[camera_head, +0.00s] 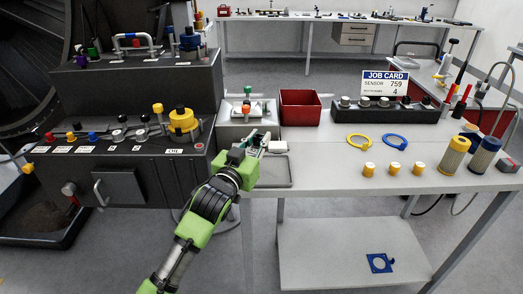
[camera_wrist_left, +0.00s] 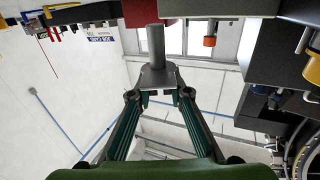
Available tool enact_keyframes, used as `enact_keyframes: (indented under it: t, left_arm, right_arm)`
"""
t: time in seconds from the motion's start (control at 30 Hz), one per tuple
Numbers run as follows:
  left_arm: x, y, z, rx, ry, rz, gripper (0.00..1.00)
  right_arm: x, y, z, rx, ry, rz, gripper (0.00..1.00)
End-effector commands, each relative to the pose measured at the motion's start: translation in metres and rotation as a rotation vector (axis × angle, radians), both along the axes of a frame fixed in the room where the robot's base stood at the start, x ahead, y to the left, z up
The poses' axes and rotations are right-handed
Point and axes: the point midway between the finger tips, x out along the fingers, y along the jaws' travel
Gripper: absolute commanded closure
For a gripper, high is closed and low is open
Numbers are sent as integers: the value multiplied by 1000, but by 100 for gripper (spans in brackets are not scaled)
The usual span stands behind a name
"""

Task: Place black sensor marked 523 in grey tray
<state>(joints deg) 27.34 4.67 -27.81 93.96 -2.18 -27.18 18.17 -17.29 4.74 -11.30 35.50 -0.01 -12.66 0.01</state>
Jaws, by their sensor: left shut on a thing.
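My left gripper (camera_head: 264,143) is over the back of the shallow grey tray (camera_head: 276,184) on the table's left part. In the left wrist view my left gripper (camera_wrist_left: 157,96) is shut on a dark grey sensor (camera_wrist_left: 157,76) with a round stem. Its number does not show. In the head view the gripper mostly hides the held sensor. A small white block (camera_head: 278,147) shows at the tray's back edge, beside the fingertips. A black rack (camera_head: 420,117) with several round-topped pieces stands at the table's back. My right gripper is not in view.
A red bin (camera_head: 300,107) and a grey fixture (camera_head: 232,131) with coloured knobs stand behind the tray. The job card (camera_head: 385,83) reads sensor 759. A black stepped console (camera_head: 130,150) stands left.

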Motion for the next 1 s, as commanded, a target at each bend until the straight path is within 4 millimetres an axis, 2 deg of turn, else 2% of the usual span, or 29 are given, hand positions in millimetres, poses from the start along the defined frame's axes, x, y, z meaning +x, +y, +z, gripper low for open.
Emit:
enact_keyframes:
  t: [0.17,0.4,0.8,0.83,0.87,1.0]
  left_arm:
    - [7,-7,-11,-1,-1,0,100]
    - [8,-8,-41,-1,0,0,100]
    - [8,-8,-47,0,-1,0,100]
    - [8,-8,-47,0,-1,0,74]
    - [8,-8,-46,0,-1,0,67]
    - [8,-8,-46,0,-1,0,65]
  right_arm:
    - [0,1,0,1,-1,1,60]
    - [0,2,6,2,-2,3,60]
    - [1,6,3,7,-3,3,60]
    - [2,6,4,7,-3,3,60]
    - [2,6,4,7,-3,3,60]
    - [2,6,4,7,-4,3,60]
